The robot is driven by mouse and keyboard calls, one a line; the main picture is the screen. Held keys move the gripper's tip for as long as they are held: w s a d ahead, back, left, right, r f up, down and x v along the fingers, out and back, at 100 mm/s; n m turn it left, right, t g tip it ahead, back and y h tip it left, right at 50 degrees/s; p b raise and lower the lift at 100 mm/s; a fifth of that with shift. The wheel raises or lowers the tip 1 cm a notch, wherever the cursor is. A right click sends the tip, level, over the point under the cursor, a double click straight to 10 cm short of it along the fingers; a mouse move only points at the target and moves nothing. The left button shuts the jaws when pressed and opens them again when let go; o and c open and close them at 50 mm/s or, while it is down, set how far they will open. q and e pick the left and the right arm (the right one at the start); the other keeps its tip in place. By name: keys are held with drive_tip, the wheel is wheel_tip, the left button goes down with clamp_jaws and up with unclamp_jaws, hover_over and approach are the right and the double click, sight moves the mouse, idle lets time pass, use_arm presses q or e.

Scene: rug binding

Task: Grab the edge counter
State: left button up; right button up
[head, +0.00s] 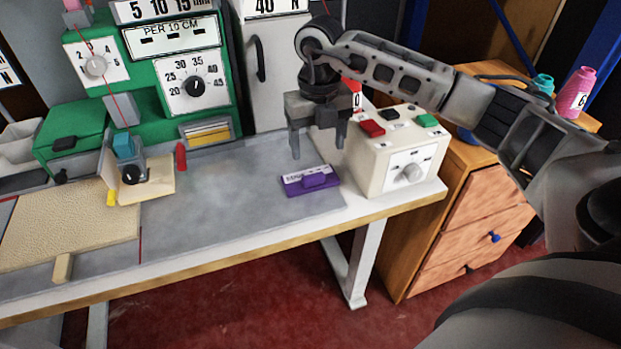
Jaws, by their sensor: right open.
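A small purple block with a white label strip and a raised purple grip, which I take for the edge counter (312,182), lies on the grey worktop of the bench. Its label is too small to read. My right gripper (318,152) is open and empty, fingers pointing down, above and just behind the purple block in the picture. It looks apart from the block. My left gripper is not in view.
A cream control box (397,160) with red, black and green buttons stands close to the right of the purple block. A green machine (165,85) with dials stands at the back left. A beige textured piece (70,225) lies at the left. The grey worktop (225,205) between is clear.

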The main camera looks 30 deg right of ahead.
sight(313, 175)
drive_tip(key=f, duration=0.8)
drive_tip(key=shift+w+a+p, duration=0.25)
drive_tip(key=shift+a+p, duration=0.1)
drive_tip(key=c, duration=1.1)
